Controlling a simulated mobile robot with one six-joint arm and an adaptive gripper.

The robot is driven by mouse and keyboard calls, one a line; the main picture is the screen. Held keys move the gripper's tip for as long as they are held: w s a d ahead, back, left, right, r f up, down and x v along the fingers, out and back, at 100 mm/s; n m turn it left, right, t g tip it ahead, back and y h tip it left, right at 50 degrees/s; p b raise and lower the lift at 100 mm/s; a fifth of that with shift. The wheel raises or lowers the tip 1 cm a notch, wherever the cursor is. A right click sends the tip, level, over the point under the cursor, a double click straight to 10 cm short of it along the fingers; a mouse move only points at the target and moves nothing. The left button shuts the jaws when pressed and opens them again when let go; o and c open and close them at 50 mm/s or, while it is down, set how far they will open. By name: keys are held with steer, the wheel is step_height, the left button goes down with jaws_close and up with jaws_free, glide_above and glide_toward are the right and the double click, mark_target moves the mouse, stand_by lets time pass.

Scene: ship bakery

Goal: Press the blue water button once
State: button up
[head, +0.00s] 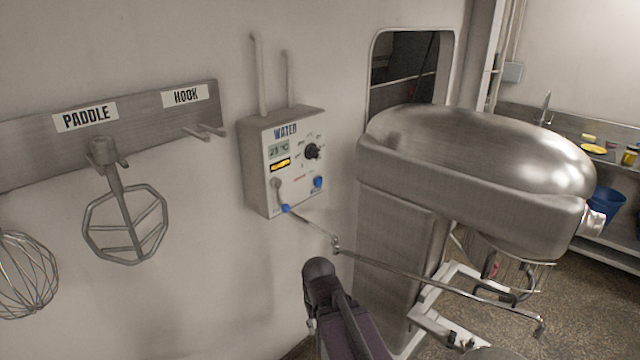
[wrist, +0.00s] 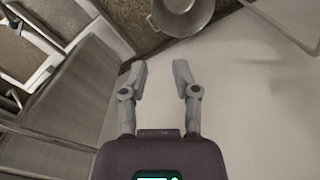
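The water box (head: 266,193) is a pale metal unit on the wall, labelled WATER, with a small display, a yellow panel and a black knob (head: 312,151). The blue water button (head: 318,182) is at the lower right of its front face. A second blue part (head: 285,208) sits at the lower edge, where a thin pipe starts. My gripper (wrist: 160,68) shows in the wrist view with its two grey fingers apart and nothing between them. In the head view part of my arm is below the box, and the fingers cannot be made out. The button is not visible in the wrist view.
A large steel mixer (head: 470,165) stands right of the box. The thin pipe (head: 430,277) runs from the box across the mixer's front. A paddle (head: 125,225) and a whisk (head: 25,275) hang on the left. The wrist view shows a round metal pan (wrist: 182,14).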

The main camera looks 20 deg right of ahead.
jaws_close()
stand_by(1.0)
